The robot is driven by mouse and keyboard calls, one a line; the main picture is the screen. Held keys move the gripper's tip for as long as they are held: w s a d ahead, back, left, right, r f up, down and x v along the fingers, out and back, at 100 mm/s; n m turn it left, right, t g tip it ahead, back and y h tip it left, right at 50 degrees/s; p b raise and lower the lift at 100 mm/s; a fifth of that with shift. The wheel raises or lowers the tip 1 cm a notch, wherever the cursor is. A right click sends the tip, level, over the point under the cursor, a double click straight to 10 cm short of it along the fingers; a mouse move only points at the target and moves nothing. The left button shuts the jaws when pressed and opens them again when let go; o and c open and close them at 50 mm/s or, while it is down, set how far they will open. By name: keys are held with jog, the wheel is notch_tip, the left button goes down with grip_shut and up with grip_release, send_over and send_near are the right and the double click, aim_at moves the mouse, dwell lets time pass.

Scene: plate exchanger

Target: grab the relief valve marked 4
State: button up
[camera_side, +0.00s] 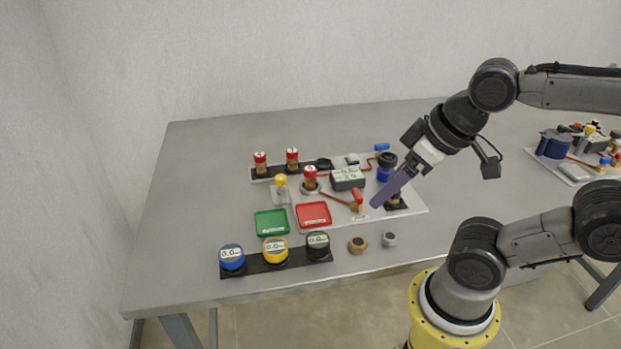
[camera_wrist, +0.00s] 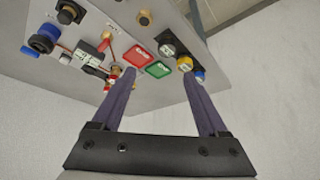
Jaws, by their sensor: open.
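Three relief valves with red tops and brass bodies show in the side view. Two stand on a black strip at the back left, the left one (camera_side: 260,163) and the right one (camera_side: 292,160). The third valve (camera_side: 310,178) stands nearer, beside the grey gauge box. White marks sit on their tops, but they are too small for me to tell which is 4. My gripper (camera_side: 379,203) is over the right part of the white board, away from all three valves. In the wrist view its two fingers (camera_wrist: 158,78) are wide apart with nothing between them.
A green tray (camera_side: 271,222) and a red tray (camera_side: 313,215) lie in front of the valves. Blue, yellow and black gauges (camera_side: 274,251) stand on a front strip. A red-handled valve (camera_side: 358,200) is close left of my gripper. The table's left side is clear.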

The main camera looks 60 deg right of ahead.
notch_tip(320, 180, up, 4)
jog(key=w+d+m+h, duration=0.1)
jog(key=w+d+m, duration=0.15)
jog(key=m, duration=0.35)
jog(key=m+g+h, duration=0.4)
jog(key=m+g, duration=0.1)
jog(key=m, duration=0.7)
send_over(309, 169)
jog(key=a, duration=0.5)
notch_tip(309, 169, down, 5)
jog(key=shift+g, duration=0.3)
jog(key=x, duration=0.7)
jog(key=a+x, duration=0.1)
jog(key=x, duration=0.2)
jog(key=shift+d+f, duration=0.1)
jog(key=shift+f, duration=0.3)
jog(key=shift+y, duration=0.3)
jog(key=shift+a+x, duration=0.1)
jog(key=shift+x, duration=1.4)
jog(key=shift+a+x, duration=0.15)
jog(key=shift+x, duration=1.35)
jog(key=shift+f, duration=0.1)
grip_shut()
